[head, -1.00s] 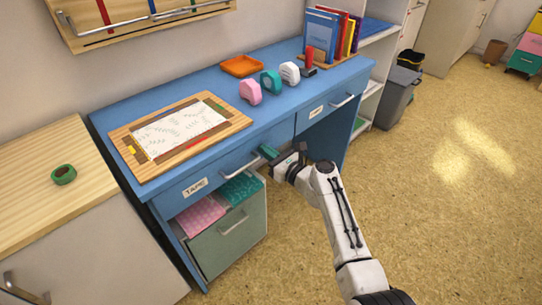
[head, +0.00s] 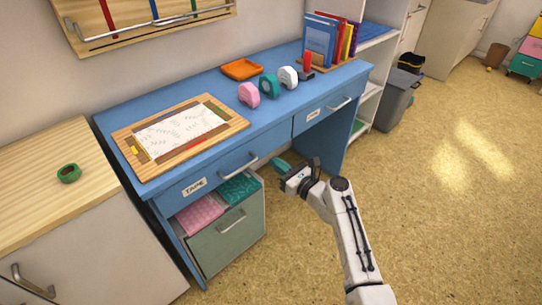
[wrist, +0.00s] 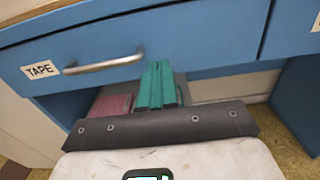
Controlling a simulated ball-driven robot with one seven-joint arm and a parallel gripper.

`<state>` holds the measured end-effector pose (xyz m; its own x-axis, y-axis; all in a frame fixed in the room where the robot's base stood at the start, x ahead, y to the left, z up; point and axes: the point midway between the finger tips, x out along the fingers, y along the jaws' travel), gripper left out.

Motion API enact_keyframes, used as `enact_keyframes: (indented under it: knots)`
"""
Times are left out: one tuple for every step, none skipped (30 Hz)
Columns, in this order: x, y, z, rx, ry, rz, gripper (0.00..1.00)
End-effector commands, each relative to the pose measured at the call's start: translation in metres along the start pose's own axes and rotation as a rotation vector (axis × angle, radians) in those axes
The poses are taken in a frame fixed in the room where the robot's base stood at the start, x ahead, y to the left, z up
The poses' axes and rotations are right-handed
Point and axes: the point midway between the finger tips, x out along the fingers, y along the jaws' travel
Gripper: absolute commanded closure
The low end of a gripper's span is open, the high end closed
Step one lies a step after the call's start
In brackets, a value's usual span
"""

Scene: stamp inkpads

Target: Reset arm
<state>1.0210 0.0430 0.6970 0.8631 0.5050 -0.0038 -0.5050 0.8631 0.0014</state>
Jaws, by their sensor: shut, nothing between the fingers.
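My gripper (head: 279,165) is in front of the blue desk (head: 215,107), apart from it. Its teal fingers (wrist: 159,85) are shut together and empty in the wrist view. That drawer is shut. In the head view my arm reaches in from the lower right.
An open grey-green lower drawer (head: 228,241) with pink and teal contents juts out under the desk. A wooden board with a paper sheet (head: 177,133), several tape dispensers (head: 269,84), an orange tray (head: 242,69) and books (head: 320,40) sit on top.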

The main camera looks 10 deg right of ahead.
Motion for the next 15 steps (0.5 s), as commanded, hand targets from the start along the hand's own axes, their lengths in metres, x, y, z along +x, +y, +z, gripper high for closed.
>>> enact_keyframes:
  knots:
    - [-0.01, -0.001, 0.002, 0.0, 0.001, -0.002, 1.0]
    - [-0.016, -0.001, 0.002, 0.0, 0.001, -0.003, 1.0]
    - [-0.023, -0.001, 0.002, 0.0, 0.001, -0.004, 1.0]
    - [-0.028, -0.001, 0.002, 0.001, 0.001, -0.004, 1.0]
    - [-0.034, -0.001, 0.001, 0.001, 0.001, -0.003, 1.0]
    - [-0.041, -0.001, 0.001, 0.002, 0.001, -0.004, 1.0]
    - [-0.046, -0.001, 0.001, 0.002, 0.001, -0.004, 1.0]
    - [-0.05, -0.001, 0.001, 0.001, 0.001, -0.004, 1.0]
    - [-0.056, -0.001, 0.0, 0.001, 0.002, -0.003, 1.0]
    - [-0.059, -0.001, 0.001, 0.001, 0.001, -0.002, 1.0]
    - [-0.062, -0.001, 0.001, 0.001, 0.0, -0.002, 1.0]
    - [-0.065, -0.001, 0.0, 0.001, 0.001, -0.002, 1.0]
    - [-0.068, -0.001, 0.0, 0.001, 0.001, -0.002, 1.0]
    - [-0.069, -0.001, 0.0, 0.001, 0.001, -0.002, 1.0]
    - [-0.071, -0.001, 0.0, 0.0, 0.0, -0.002, 1.0]
